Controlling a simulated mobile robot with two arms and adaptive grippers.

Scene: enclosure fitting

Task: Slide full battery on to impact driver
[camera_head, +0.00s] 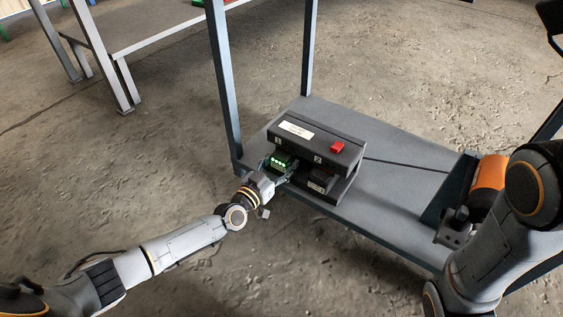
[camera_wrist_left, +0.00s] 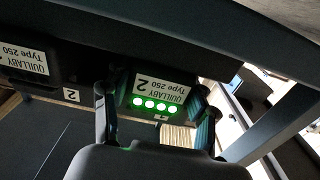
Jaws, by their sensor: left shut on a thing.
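A dark battery (camera_head: 281,160) with a row of lit green lights is at slot 1 of the black charger (camera_head: 316,137). My left gripper (camera_head: 282,175) is shut on it. In the left wrist view the battery (camera_wrist_left: 160,92) is between the two fingers, its white label upside down. I cannot tell whether it is fully seated in the slot. A second battery (camera_head: 319,182) is in slot 2; its label also shows in the left wrist view (camera_wrist_left: 25,62). An orange and dark tool-like object (camera_head: 489,177), possibly the impact driver, is at the right, partly hidden by my right arm.
The charger, with a red button (camera_head: 337,147) on top, stands on a grey shelf (camera_head: 392,150). A blue-grey upright post (camera_head: 224,80) rises by its left corner. The shelf between charger and orange object is clear. A workbench (camera_head: 140,28) stands at the back left.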

